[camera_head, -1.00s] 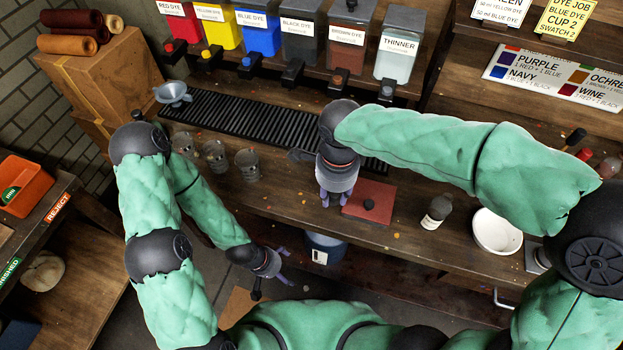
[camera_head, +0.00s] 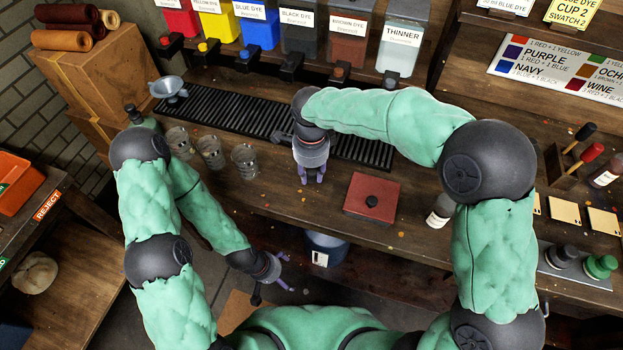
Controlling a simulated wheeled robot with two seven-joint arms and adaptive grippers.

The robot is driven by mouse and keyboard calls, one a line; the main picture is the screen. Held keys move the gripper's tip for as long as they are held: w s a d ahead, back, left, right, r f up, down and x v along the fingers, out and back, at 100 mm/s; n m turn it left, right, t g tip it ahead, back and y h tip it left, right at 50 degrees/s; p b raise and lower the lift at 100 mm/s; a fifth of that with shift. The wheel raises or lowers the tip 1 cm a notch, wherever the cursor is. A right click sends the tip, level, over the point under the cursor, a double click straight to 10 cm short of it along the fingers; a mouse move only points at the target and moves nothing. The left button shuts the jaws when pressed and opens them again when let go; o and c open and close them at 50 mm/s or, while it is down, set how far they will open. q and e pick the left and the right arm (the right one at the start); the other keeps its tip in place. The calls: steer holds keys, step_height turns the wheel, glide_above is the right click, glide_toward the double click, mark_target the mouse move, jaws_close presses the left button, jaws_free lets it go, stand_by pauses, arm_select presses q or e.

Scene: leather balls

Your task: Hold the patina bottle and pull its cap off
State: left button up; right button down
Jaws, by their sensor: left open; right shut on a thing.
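I cannot tell for sure which bottle is the patina bottle. My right gripper (camera_head: 311,176) points down over the bench, left of the red block. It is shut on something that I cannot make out. My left gripper (camera_head: 283,274) is open and empty, low in front of the bench edge, apart from both bottles. No loose cap can be identified.
A black ribbed tray (camera_head: 230,112) runs below the dye dispensers. A blue bin (camera_head: 326,247) is under the front edge.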

mark_target(311, 171)
steer(key=shift+f, duration=1.3)
steer(key=shift+f+b, duration=0.1)
steer(key=shift+b, duration=0.25)
steer(key=c, duration=0.9)
jaws_free()
step_height(311, 171, up, 12)
steer(key=p, duration=0.4)
steer(key=shift+r, duration=0.2)
